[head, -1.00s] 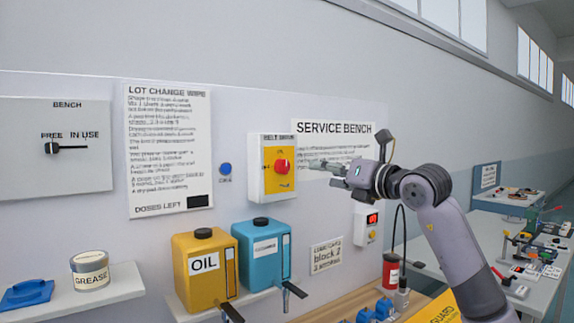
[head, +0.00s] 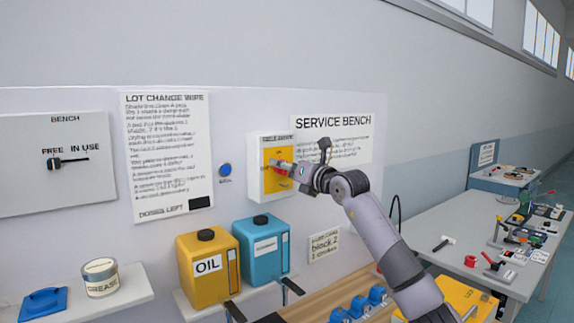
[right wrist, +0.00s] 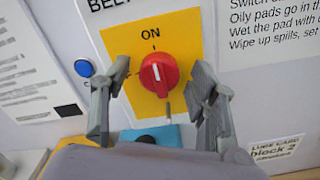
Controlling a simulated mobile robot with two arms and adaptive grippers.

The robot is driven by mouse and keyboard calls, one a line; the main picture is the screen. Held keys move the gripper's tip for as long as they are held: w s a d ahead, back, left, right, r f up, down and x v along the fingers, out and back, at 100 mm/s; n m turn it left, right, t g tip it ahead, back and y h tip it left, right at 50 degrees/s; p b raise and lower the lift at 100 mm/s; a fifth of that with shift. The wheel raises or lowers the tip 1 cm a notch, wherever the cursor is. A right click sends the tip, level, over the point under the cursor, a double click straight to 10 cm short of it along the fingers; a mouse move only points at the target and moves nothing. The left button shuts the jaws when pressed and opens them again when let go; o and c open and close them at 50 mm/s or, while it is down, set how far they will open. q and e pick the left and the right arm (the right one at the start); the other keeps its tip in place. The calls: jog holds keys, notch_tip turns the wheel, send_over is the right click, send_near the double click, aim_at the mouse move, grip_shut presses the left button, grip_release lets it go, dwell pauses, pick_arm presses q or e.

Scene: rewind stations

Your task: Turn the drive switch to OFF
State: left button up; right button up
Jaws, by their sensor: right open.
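The drive switch is a red rotary knob (right wrist: 160,73) on a yellow plate (right wrist: 180,28), with ON printed above it in the right wrist view. The knob's white mark is nearly upright, towards ON. No OFF label is readable there. In the head view the switch box (head: 256,182) is on the wall panel, and my right gripper (head: 282,166) is in front of it, partly hiding the knob. In the right wrist view my right gripper (right wrist: 162,82) is open, one finger on each side of the knob, both apart from it. My left gripper is not in view.
A blue button (head: 225,170) is left of the switch box. Below are a yellow oil can (head: 200,285) and a blue can (head: 258,270) on a shelf. A grease tin (head: 100,278) stands further left. A grey table (head: 420,222) with tools is at right.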

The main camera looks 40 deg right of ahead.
jog(key=c, duration=1.2)
jog(key=shift+o, duration=0.2)
jog(key=n+b, duration=0.1)
jog(key=n, duration=0.2)
jog(key=shift+n, duration=0.3)
jog(key=n+b, duration=0.1)
jog(key=n, duration=0.3)
jog(key=shift+n, duration=0.3)
jog(key=n, duration=0.4)
jog(key=shift+a, duration=0.1)
jog(key=n, duration=0.5)
jog(key=shift+a+n, duration=0.1)
jog(key=shift+n, duration=0.3)
jog(key=shift+f, duration=0.1)
